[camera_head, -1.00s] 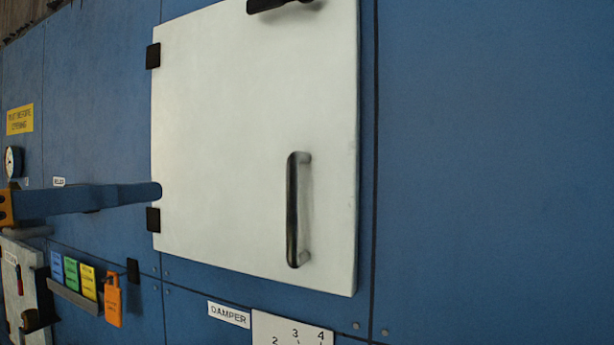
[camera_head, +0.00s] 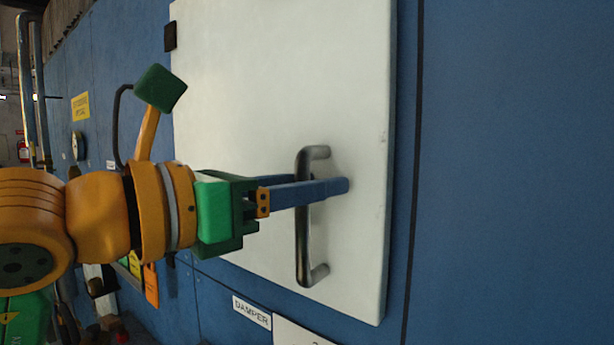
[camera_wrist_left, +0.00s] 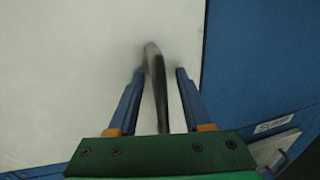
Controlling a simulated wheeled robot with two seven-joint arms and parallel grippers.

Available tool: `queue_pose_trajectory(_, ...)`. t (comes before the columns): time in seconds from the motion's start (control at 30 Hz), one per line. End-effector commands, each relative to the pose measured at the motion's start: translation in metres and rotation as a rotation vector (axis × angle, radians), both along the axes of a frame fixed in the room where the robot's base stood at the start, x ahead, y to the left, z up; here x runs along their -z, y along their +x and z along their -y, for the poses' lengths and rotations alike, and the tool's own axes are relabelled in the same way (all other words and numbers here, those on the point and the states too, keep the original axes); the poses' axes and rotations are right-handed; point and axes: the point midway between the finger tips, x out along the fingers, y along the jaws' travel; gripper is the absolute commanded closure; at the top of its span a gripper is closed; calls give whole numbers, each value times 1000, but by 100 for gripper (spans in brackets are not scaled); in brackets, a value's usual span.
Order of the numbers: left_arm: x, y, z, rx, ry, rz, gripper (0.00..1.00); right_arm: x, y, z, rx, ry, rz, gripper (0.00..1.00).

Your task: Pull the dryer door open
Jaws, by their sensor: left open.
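The dryer door (camera_head: 250,90) is a white panel on a blue wall, and it looks shut in the head view. Its handle (camera_head: 302,235) is a dark metal bar, upright, near the door's right edge. My left gripper (camera_head: 335,188) reaches in from the left with its blue fingers at the handle. In the left wrist view, the handle (camera_wrist_left: 157,85) runs between the two open fingers of the left gripper (camera_wrist_left: 158,75), with a gap visible on both sides. The door (camera_wrist_left: 70,60) fills much of that view. My right gripper is in neither view.
A "DAMPER" label (camera_head: 252,312) and a white plate (camera_head: 300,333) are below the door. Colored tags (camera_head: 151,285) hang at lower left, partly behind my arm. A yellow sign (camera_head: 80,106) is at left. The blue wall (camera_head: 510,170) at right is clear.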

Motion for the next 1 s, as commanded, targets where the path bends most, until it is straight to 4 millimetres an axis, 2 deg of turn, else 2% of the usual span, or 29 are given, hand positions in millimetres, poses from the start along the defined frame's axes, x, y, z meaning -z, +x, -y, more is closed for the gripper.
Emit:
queue_pose_trajectory(0.03,0,0,0,0,0,0,56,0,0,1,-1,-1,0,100)
queue_pose_trajectory(0.2,0,0,0,0,0,0,100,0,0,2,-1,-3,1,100)
queue_pose_trajectory(1.0,-1,0,-1,0,-1,1,100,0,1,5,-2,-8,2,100)
